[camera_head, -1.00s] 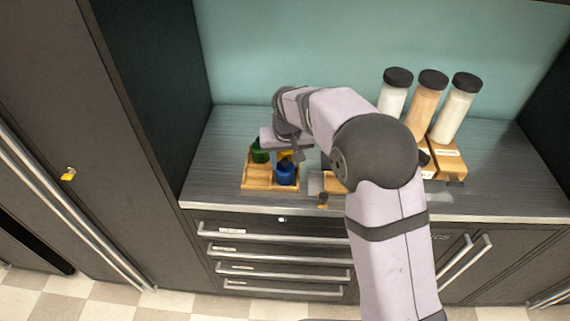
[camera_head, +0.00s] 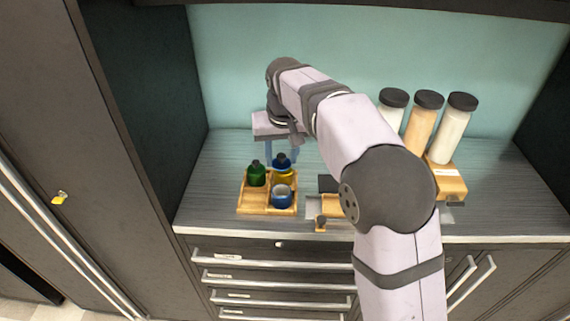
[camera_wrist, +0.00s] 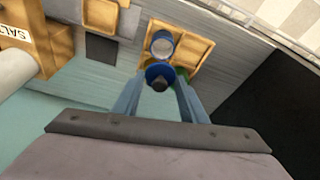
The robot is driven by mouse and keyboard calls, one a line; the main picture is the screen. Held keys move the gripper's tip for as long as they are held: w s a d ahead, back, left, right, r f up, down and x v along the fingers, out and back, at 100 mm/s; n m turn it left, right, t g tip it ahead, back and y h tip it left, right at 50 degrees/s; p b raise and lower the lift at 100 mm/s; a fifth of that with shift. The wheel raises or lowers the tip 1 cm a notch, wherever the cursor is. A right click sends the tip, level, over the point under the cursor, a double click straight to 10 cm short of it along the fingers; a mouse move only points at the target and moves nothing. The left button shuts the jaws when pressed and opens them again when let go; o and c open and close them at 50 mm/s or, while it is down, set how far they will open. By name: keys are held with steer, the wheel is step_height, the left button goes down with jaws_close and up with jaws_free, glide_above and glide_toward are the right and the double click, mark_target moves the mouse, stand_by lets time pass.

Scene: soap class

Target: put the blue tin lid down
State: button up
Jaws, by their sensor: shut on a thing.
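My gripper (camera_head: 281,155) is shut on the blue tin lid (camera_head: 281,163), a blue disc with a dark knob. In the wrist view, the lid (camera_wrist: 160,74) sits between the two finger tips, held above the wooden tray (camera_head: 243,210). The open blue tin (camera_head: 282,197) stands in the tray's front right compartment, its pale inside showing. It also shows in the wrist view (camera_wrist: 162,44). In the head view, the lid is in line with the yellow tin (camera_head: 283,176) behind the blue tin; I cannot tell the gap between them.
A green tin (camera_head: 256,175) with a dark knob stands in the back left compartment. The front left compartment (camera_head: 253,201) looks empty. Another wooden tray (camera_head: 331,207) and a dark square (camera_wrist: 101,49) lie beside the tray. Tall dark-capped jars (camera_head: 423,122) stand at right.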

steer(key=w+d+f+m+p, duration=0.2)
steer(key=w+d, duration=0.1)
steer(key=d, duration=0.7)
steer(key=w+d+r+n, duration=0.2)
steer(key=w+d+r, duration=0.3)
steer(key=shift+w+d+r, duration=0.2)
steer(key=shift+r, duration=0.1)
steer(key=shift+f, duration=0.1)
step_height(320, 180, down, 13)
steer(key=shift+f+p, duration=0.2)
steer(key=shift+p, duration=0.9)
steer(key=shift+f, duration=0.1)
steer(key=shift+f+p, duration=0.7)
steer(key=shift+f, duration=1.45)
